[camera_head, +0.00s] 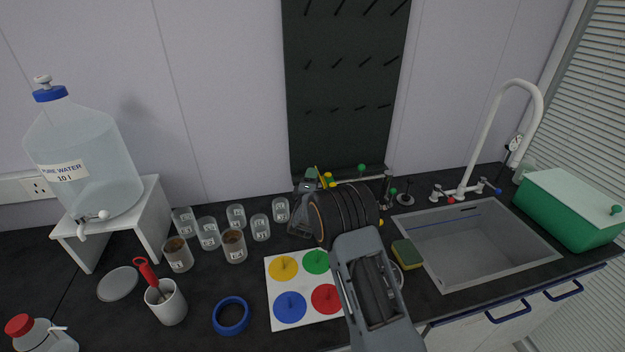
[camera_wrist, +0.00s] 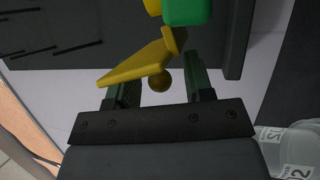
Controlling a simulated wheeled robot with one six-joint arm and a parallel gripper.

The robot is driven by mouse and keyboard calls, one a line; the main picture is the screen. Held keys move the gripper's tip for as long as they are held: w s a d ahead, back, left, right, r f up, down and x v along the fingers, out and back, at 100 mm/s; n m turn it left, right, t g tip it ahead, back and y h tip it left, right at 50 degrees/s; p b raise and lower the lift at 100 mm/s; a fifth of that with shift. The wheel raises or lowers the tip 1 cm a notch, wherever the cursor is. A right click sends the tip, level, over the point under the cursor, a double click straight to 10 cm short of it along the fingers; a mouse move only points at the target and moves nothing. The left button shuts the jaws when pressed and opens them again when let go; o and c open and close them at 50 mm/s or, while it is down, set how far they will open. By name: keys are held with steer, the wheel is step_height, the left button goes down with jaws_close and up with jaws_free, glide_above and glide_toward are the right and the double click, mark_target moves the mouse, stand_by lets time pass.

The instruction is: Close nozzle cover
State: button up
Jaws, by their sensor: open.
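A yellow flap-like piece with a round knob (camera_wrist: 140,63), which looks like the nozzle cover, sits slantwise at the fingertips in the wrist view. A green block (camera_wrist: 187,12) is just beyond it. My gripper (camera_wrist: 160,85) is open, one finger on each side of the knob; I see no clear contact. In the head view, the yellow piece (camera_head: 322,177) shows small beside my gripper (camera_head: 310,187), at the back of the counter below the dark pegboard. My arm hides much of what is around it, and the nozzle itself is not clear.
A pipe with a green knob (camera_head: 361,168) runs along the back. The pegboard (camera_head: 345,90) stands behind. Several labelled cups (camera_head: 208,234) are left of my gripper. The sink (camera_head: 480,245) and a green box (camera_head: 568,212) are to the right. A board with coloured discs (camera_head: 303,287) lies in front.

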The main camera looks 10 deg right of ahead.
steer(key=shift+s+f, duration=0.1)
steer(key=shift+f, duration=0.05)
steer(key=c, duration=0.8)
